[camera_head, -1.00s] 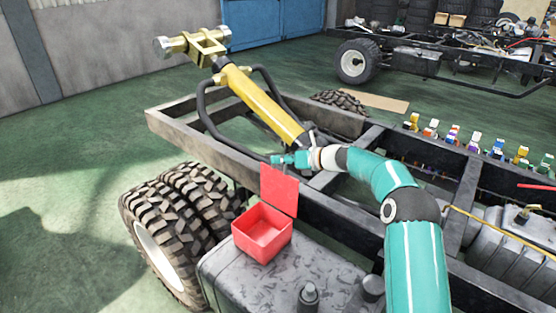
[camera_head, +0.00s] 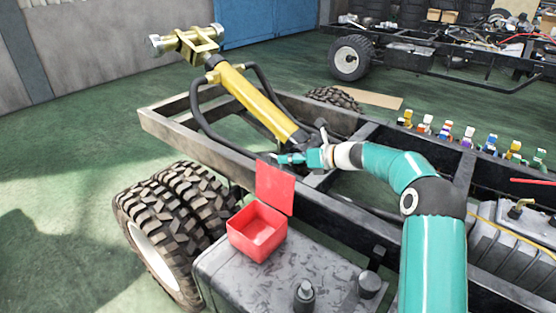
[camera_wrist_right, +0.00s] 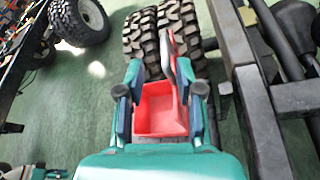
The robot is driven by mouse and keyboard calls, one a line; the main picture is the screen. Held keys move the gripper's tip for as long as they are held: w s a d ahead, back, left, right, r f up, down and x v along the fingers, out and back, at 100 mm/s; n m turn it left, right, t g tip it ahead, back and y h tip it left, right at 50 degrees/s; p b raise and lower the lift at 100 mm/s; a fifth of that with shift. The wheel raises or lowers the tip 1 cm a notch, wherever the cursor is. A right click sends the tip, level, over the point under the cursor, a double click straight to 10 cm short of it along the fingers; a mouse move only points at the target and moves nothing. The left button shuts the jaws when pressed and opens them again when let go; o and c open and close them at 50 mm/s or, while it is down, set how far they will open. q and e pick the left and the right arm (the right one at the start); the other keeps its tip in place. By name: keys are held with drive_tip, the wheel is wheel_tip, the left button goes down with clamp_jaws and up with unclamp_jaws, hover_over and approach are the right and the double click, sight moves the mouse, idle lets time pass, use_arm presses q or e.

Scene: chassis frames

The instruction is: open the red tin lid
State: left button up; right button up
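The red tin (camera_head: 257,232) stands on top of a grey tank, with its inside showing and empty. Its red lid (camera_head: 275,187) stands up steeply at the tin's back edge. My right gripper (camera_head: 280,158) is just behind the lid's upper edge, partly hidden by it. In the right wrist view, my right gripper (camera_wrist_right: 158,72) has its fingers spread apart, with the tin (camera_wrist_right: 158,112) showing between and beyond them. The lid (camera_wrist_right: 172,55) shows edge-on near the right finger; I cannot tell whether they touch. My left gripper is not in view.
The grey tank (camera_head: 235,285) has two dark caps on top. Large tyres (camera_head: 165,225) stand to its left. The chassis rail (camera_head: 330,220) runs behind the tin, and a yellow cylinder (camera_head: 250,100) lies across the frame. Open green floor lies at left.

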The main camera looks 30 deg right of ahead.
drive_tip(key=v, duration=0.6)
drive_tip(key=shift+s, duration=0.25)
drive_tip(key=shift+d, duration=0.1)
